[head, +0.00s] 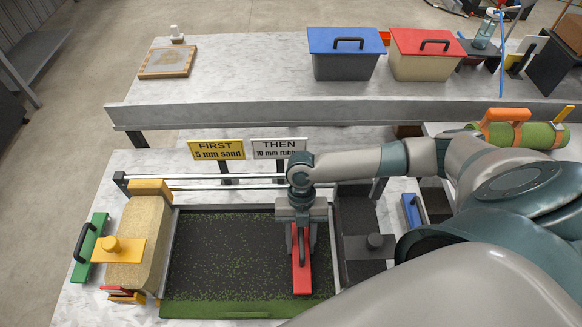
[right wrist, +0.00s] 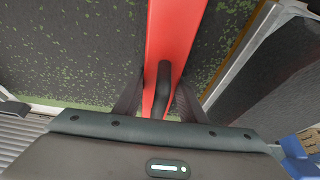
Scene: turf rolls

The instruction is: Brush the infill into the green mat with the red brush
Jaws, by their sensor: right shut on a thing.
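The green mat (head: 225,250) lies in a framed bed, mostly covered by dark infill, with green showing in specks and along its front edge. It also fills much of the right wrist view (right wrist: 75,60). The red brush (head: 302,275) stands over the right part of the mat, its long side running front to back. My right gripper (head: 300,228) is shut on the black handle of the red brush (right wrist: 178,30), seen between the fingers (right wrist: 160,105) in the right wrist view. Whether the bristles touch the mat is hidden. My left gripper is not in view.
A tan hopper (head: 138,235) stands at the mat's left and a dark hopper (head: 360,215) at its right. A green brush (head: 90,245) lies far left. Signs (head: 216,150) and rails stand behind. Lidded blue (head: 345,60) and red (head: 425,65) bins sit on the back table.

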